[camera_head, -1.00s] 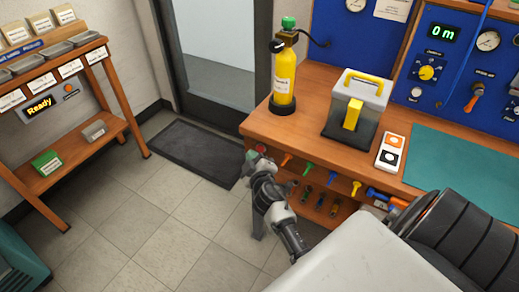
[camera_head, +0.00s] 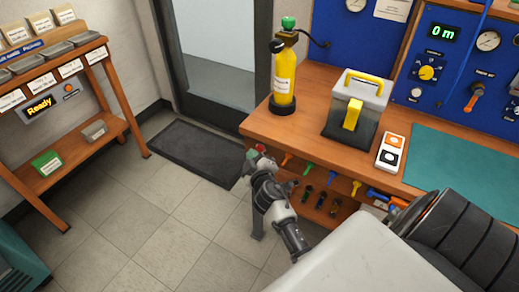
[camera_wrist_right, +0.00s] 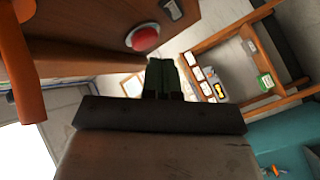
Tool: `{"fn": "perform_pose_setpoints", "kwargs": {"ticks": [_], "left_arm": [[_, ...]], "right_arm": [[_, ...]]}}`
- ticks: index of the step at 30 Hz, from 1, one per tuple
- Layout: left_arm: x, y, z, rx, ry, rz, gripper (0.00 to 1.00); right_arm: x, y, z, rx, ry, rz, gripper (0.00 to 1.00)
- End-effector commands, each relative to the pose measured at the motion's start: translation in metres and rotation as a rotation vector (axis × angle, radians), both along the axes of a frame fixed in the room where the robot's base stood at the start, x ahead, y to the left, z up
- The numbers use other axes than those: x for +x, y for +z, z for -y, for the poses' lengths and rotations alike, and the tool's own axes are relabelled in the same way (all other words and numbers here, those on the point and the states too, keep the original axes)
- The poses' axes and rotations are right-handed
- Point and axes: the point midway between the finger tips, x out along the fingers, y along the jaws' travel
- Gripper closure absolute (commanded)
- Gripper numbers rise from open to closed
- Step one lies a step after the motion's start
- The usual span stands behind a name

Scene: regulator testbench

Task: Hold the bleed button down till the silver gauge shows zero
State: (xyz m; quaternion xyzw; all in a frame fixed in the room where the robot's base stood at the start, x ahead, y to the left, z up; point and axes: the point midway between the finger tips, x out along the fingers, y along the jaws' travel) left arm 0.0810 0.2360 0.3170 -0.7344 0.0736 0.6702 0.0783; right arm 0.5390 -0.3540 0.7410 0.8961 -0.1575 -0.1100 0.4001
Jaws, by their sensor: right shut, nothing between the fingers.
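A round red button (camera_wrist_right: 146,38) with a pale ring is on the wooden front of the bench. In the head view the red button (camera_head: 261,148) shows just beside my right gripper (camera_head: 252,156). In the wrist view the green fingers of my right gripper (camera_wrist_right: 163,75) are together and empty. Their tips lie beside the button in the picture; I cannot tell if they touch anything. A round gauge (camera_head: 488,40) with a light dial is on the blue panel; its needle is too small to read. My left gripper is not in view.
A yellow cylinder (camera_head: 284,78) and a clear box with a yellow handle (camera_head: 364,83) stand on the bench (camera_head: 308,75). Coloured tools hang along the bench front. A wooden rack (camera_head: 138,147) stands at left. The floor (camera_head: 150,220) between is clear apart from a dark mat.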

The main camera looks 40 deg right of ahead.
Motion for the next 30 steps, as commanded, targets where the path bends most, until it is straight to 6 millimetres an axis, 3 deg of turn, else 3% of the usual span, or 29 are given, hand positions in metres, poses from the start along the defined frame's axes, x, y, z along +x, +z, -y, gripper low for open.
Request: {"fn": "perform_pose_setpoints", "kwargs": {"ticks": [30], "left_arm": [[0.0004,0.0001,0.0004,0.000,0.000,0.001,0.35]], "right_arm": [[0.0041,0.0002,0.0099,-0.001,0.000,0.000,1.00]]}}
